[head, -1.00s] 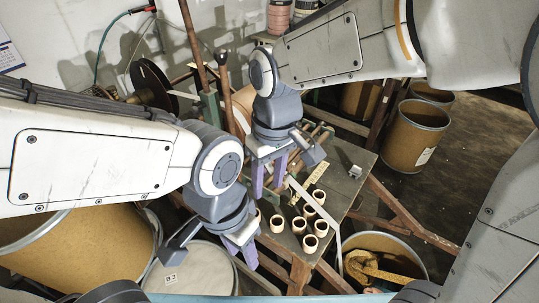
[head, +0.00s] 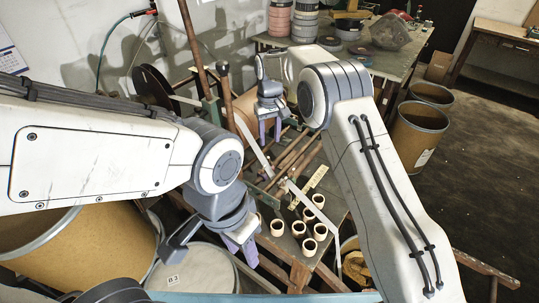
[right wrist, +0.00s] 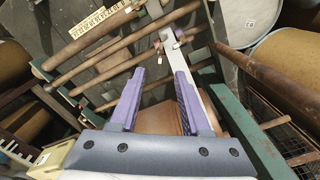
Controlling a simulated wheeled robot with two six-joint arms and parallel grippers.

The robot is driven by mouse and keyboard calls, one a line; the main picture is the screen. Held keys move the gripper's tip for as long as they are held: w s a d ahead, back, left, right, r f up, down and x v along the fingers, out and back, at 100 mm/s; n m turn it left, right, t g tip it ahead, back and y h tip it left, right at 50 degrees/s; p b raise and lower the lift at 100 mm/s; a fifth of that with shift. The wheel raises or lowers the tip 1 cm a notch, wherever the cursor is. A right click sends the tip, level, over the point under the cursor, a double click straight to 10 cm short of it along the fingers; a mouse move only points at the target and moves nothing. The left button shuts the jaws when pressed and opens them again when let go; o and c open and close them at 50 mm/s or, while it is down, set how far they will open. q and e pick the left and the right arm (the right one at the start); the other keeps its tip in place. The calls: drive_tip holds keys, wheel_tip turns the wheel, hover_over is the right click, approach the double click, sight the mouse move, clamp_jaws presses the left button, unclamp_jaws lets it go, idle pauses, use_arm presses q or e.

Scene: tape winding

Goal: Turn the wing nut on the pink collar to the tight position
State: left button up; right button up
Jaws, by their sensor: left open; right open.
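My right gripper (head: 269,130) is open and empty above the wooden rods at the back of the work table. In the right wrist view its purple fingers (right wrist: 160,74) are apart, with a pale metal bar (right wrist: 190,72) beside the right finger. Wooden rods (right wrist: 125,56) lie beyond the fingertips. A small pinkish piece near the bar's far end may be the pink collar, but it is too small to tell. I cannot make out the wing nut or its position. My left gripper (head: 239,250) is open and empty at the lower middle, near the table's front left edge.
Several cream rings (head: 309,246) stand on the work table (head: 334,207), near a yellow ruler (head: 316,178). A white-lidded drum (head: 195,268) and a brown drum (head: 100,245) stand at the lower left. Brown drums (head: 417,135) stand at the right. A back table holds pink rolls (head: 279,20).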

sight(270, 162)
wheel_tip(270, 162, down, 9)
drive_tip(key=p, duration=0.2)
drive_tip(key=shift+r+p, duration=0.1)
drive_tip(key=shift+p, duration=0.2)
clamp_jaws()
